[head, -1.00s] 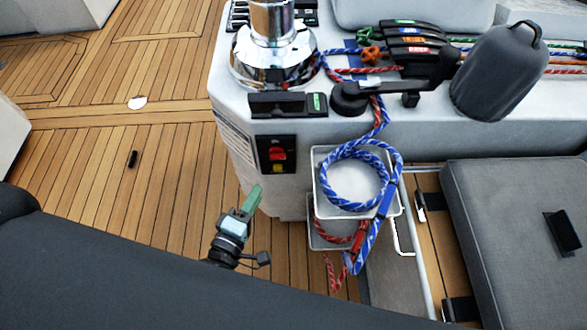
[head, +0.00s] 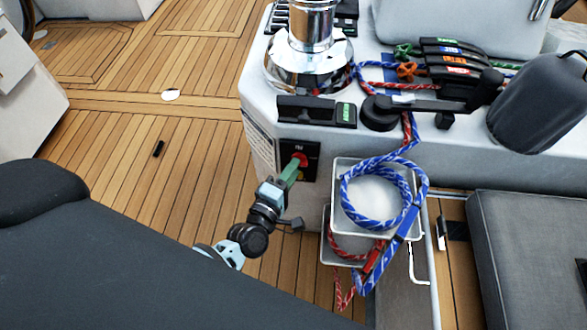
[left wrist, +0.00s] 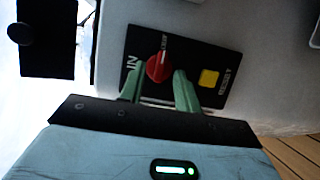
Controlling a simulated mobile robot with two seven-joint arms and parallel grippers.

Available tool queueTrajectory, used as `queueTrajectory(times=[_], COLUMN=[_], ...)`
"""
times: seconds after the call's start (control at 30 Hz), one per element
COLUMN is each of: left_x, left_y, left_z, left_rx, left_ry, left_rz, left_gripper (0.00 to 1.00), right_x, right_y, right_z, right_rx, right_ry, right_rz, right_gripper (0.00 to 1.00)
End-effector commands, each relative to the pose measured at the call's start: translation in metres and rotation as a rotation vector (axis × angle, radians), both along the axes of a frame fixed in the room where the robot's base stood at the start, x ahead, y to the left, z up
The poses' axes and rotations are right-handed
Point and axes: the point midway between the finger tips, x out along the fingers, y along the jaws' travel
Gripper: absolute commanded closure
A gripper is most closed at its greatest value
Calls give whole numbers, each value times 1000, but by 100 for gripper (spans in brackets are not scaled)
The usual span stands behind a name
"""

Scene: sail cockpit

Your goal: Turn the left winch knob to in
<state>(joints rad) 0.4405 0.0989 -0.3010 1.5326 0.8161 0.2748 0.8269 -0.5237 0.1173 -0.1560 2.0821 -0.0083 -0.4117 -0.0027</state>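The red winch knob (head: 300,158) sits on a black panel (head: 312,147) on the white console's side. The left wrist view shows this knob (left wrist: 159,66) close up, with a pale line on its face. The word IN is to its left on the panel (left wrist: 193,52), and a yellow square (left wrist: 209,78) is to its right. My left gripper (head: 292,171) is at the panel and partly covers it in the head view. In the left wrist view its green fingers (left wrist: 158,78) are apart, one on each side of the knob, with gaps showing. My right gripper is not in view.
A chrome winch (head: 308,65) stands on the console above the panel. Trays with coiled blue rope (head: 350,195) and red rope (head: 340,245) hang right of my left gripper. A grey cushion (head: 530,245) is at the right. Wooden deck (head: 120,200) lies open at the left.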

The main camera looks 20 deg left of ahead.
Motion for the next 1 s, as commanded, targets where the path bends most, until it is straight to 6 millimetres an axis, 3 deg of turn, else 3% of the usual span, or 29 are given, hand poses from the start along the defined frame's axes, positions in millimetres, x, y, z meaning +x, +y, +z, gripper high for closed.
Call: queueTrajectory(times=[0.4, 0.67, 1.0], left_x=[9, 9, 9], left_y=[-1, -1, -1], left_z=[0, 0, -2], left_rx=[0, 0, -22], left_ry=[0, 0, -6], left_rz=[0, 0, 0], left_gripper=[67, 100, 100], right_x=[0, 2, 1], right_y=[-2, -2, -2], right_z=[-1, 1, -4], right_rx=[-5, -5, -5], right_ry=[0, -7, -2], right_rz=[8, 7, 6], right_gripper=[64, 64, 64])
